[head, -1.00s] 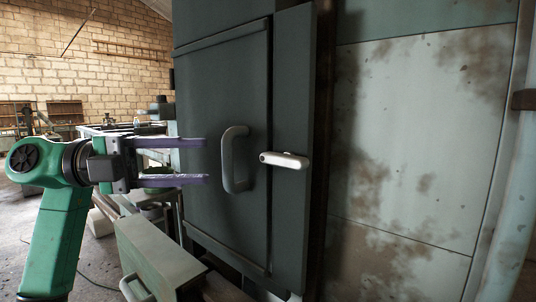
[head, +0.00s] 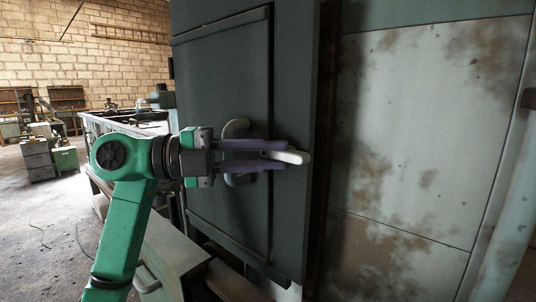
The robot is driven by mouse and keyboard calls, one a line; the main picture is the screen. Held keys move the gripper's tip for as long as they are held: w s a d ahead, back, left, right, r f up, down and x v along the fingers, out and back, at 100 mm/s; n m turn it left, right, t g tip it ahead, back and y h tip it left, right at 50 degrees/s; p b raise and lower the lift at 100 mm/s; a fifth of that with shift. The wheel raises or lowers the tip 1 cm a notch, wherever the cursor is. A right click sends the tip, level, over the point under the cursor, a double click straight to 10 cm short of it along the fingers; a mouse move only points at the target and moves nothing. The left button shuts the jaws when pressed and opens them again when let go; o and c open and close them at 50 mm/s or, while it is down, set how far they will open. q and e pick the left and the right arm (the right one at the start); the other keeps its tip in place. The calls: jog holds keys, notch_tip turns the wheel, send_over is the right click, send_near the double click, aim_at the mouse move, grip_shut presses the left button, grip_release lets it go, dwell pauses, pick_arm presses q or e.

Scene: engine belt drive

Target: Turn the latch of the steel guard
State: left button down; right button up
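The steel guard is a dark grey-green door (head: 225,75) in a frame, with a curved grey pull handle (head: 236,128) partly hidden behind my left gripper. The latch is a short pale lever (head: 297,157) on the frame strip to the right of the door. It lies roughly level, its free end pointing right. My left gripper (head: 284,156) comes in from the left in front of the pull handle. Its two purple fingers lie above and below the latch's left part and appear closed on it. The latch's pivot end is mostly hidden by the fingers. My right gripper is out of view.
A grey-green drawer or box (head: 172,248) juts out below the door at the lower left. A stained pale panel (head: 430,130) fills the right side. A workbench (head: 125,122) stands behind my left arm. Open floor lies at the far left.

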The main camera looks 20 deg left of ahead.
pick_arm(q)
jog(key=shift+r+m+y+p, duration=0.2)
jog(key=shift+m+y+p, duration=0.1)
jog(key=shift+p, duration=0.45)
jog(key=shift+s+d+r+m+t+y+p, duration=0.1)
jog(key=shift+d+r+m+t+y+p, duration=0.15)
jog(key=shift+m+y+p, duration=2.2)
jog(key=shift+s+d+r+m+t+y+p, duration=0.25)
jog(key=shift+y+p, duration=1.45)
jog(key=shift+p, duration=2.15)
jog(key=shift+d+r+m+t+y+p, duration=0.1)
jog(key=shift+d+m+y+p, duration=0.2)
jog(key=shift+m+y+p, duration=2.15)
jog(key=shift+n+p, duration=0.75)
jog(key=shift+n, duration=0.2)
jog(key=c, duration=0.8)
grip_release()
jog(key=shift+r, duration=0.1)
